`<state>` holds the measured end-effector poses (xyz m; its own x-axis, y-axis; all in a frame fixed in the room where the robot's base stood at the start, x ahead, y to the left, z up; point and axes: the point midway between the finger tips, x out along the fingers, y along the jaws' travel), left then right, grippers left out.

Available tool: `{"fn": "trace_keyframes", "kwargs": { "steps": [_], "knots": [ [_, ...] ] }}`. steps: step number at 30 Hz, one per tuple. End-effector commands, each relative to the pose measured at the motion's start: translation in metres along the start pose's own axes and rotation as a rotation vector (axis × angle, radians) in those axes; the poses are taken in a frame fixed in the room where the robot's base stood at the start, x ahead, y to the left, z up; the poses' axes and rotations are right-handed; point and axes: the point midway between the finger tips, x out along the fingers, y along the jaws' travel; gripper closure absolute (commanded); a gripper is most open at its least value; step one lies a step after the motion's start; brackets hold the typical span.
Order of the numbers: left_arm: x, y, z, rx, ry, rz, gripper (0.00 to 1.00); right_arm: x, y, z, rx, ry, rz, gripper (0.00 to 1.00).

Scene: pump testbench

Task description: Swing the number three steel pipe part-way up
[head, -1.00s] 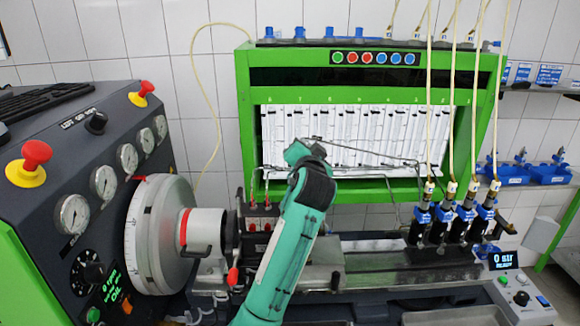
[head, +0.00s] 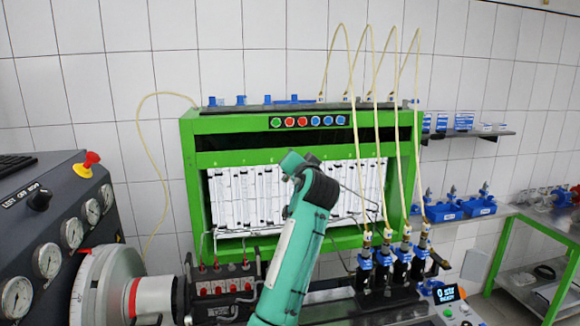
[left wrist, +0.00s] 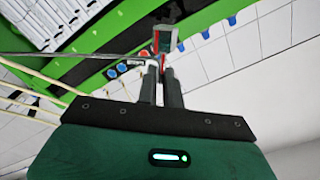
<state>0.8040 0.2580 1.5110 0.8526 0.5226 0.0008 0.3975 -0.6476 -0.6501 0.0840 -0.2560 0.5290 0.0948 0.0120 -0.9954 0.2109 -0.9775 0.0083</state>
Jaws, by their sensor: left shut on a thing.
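In the left wrist view, my left gripper (left wrist: 160,80) is shut on a thin steel pipe (left wrist: 75,55). The pipe runs from the fingertips out to the left edge of that view. I cannot read a number on it. In the head view, my teal left arm reaches up in front of the green test cabinet (head: 191,170); its fingers are hidden behind the wrist. Thin pipe lines show right of the wrist, against the white gauge panel (head: 235,200). Blue injectors (head: 402,262) stand in a row at the right. My right gripper is not in view.
Pale hoses (head: 415,130) hang from the cabinet top to the injectors. The dark console (head: 35,225) and the round drum (head: 92,290) stand at the left. A metal table (head: 545,280) is at the right. A row of colored buttons (head: 303,121) lies above my wrist.

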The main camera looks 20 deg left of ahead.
Motion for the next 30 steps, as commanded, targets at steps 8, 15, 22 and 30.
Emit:
{"fn": "trace_keyframes", "kwargs": {
  "steps": [8,15,22,30],
  "knots": [
    [0.000,-0.001,0.000,0.000,0.000,-0.001,1.00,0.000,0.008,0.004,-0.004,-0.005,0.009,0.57],
    [0.000,0.000,0.000,0.000,-0.001,0.000,0.71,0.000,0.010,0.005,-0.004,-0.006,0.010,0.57],
    [-0.002,0.001,0.001,0.000,0.000,0.001,0.71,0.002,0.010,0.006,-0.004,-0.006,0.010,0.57],
    [-0.042,0.005,0.004,-0.003,0.002,0.001,0.71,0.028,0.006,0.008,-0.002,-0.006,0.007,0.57]
  ]
}}
